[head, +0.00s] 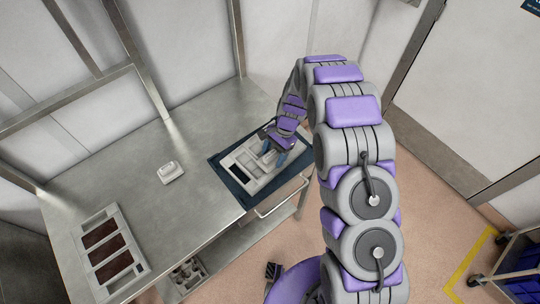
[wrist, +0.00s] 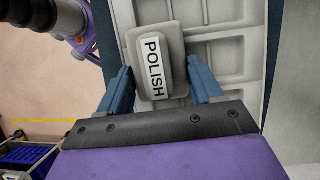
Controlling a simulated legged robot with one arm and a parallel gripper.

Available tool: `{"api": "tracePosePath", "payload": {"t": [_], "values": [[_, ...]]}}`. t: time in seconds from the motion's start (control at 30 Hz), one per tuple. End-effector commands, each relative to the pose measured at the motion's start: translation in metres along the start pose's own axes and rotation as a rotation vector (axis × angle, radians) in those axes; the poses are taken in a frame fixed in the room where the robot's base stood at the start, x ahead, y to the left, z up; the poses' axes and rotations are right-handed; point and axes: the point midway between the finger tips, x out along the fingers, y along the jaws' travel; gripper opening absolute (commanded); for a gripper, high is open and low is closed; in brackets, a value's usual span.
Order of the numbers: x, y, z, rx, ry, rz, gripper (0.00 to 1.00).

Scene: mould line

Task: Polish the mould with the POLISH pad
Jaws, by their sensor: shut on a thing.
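The POLISH pad (wrist: 142,45) is a grey block with a white label reading POLISH. My gripper (wrist: 158,72) has its blue fingers on either side of the pad and is shut on it. The mould (wrist: 228,45) is a light grey tray with recessed compartments, seen behind the pad in the wrist view. In the head view the mould (head: 254,185) lies on a dark blue mat (head: 229,184) at the table's right end. My gripper (head: 273,150) is over the mould's right part. I cannot tell whether the pad touches the mould.
A small white block (head: 170,172) stands on the metal table (head: 160,215). A light tray (head: 96,228) with dark red-brown sections lies at the table's front left. The tabletop between is clear. A handle (head: 282,200) sticks out below the mat. A blue crate (head: 522,265) stands at lower right.

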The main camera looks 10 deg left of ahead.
Motion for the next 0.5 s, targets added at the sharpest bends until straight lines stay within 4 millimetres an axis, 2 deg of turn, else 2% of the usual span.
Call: {"api": "tracePosePath", "payload": {"t": [0.5], "values": [[-0.008, 0.000, -0.020, 0.002, 0.001, -0.002, 0.41]]}}
